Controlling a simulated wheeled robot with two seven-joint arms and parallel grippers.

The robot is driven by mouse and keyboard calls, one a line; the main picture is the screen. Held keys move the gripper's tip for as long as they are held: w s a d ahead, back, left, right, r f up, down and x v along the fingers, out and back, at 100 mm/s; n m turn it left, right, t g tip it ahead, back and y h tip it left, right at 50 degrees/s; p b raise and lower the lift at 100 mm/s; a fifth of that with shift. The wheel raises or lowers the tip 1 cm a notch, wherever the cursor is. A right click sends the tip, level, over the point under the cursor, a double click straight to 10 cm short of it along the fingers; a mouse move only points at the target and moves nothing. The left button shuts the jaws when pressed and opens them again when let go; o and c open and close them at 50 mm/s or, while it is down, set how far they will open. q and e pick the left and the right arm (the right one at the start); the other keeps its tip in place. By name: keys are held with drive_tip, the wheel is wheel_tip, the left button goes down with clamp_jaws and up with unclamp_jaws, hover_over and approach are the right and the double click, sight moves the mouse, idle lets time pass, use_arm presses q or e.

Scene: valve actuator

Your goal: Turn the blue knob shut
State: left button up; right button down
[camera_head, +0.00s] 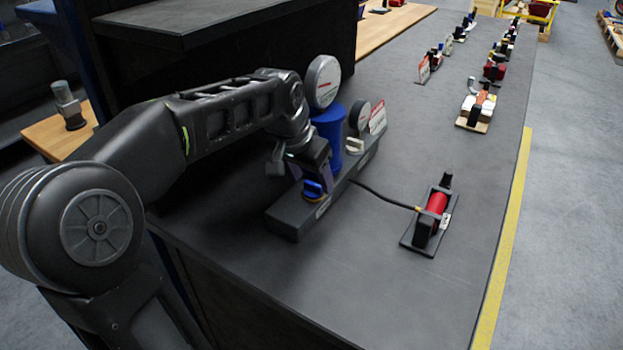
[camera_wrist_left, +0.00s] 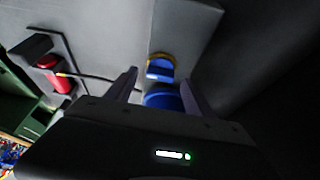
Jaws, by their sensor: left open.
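The blue knob (camera_head: 312,190) with a yellow ring sits on the near end of the dark grey valve block (camera_head: 293,217). It also shows in the left wrist view (camera_wrist_left: 159,69), above the gap between the fingers. My left gripper (camera_head: 318,172) is just above and behind the knob in the head view, pointing down. In the wrist view its two fingers (camera_wrist_left: 160,88) are apart with the knob just beyond the tips; contact cannot be told. A blue cylinder (camera_head: 330,131) stands behind the gripper, and a blue surface (camera_wrist_left: 163,98) shows between the fingers.
A round gauge (camera_head: 323,82) tops the cylinder; a smaller gauge (camera_head: 360,115) and a yellow-and-white knob (camera_head: 355,145) stand farther along the block. A hose runs to a red cylinder (camera_head: 437,203) on a dark plate.

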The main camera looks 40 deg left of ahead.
use_arm(q)
drive_tip(key=v, duration=0.6)
drive_tip(key=shift+s+r, duration=0.2)
drive_tip(key=shift+r, duration=0.05)
idle(0.3)
